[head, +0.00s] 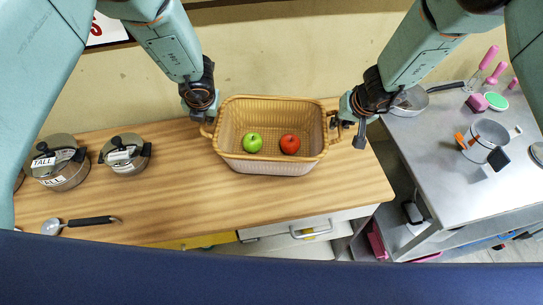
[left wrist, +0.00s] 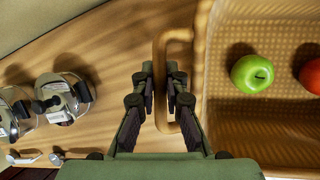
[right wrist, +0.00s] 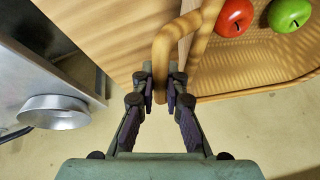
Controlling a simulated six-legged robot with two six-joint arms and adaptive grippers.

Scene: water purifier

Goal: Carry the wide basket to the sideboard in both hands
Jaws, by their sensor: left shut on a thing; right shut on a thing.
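The wide wicker basket (head: 232,132) is over the back right part of the wooden sideboard (head: 190,205). It looks level; I cannot tell whether it touches the top. A green apple (head: 252,142) and a red apple (head: 289,144) lie inside. My left gripper (head: 205,114) is shut on the left handle, seen closely in the left wrist view (left wrist: 163,65). My right gripper (head: 352,120) is shut on the right handle, seen in the right wrist view (right wrist: 168,50). The gripped parts of the handles are partly hidden by the fingers.
Two lidded pots (head: 62,165) (head: 126,155) and a black-handled spoon (head: 80,223) are on the sideboard's left. A metal table (head: 440,155) with pans and utensils stands at right, across a gap. The sideboard's front middle is clear. A wall is behind.

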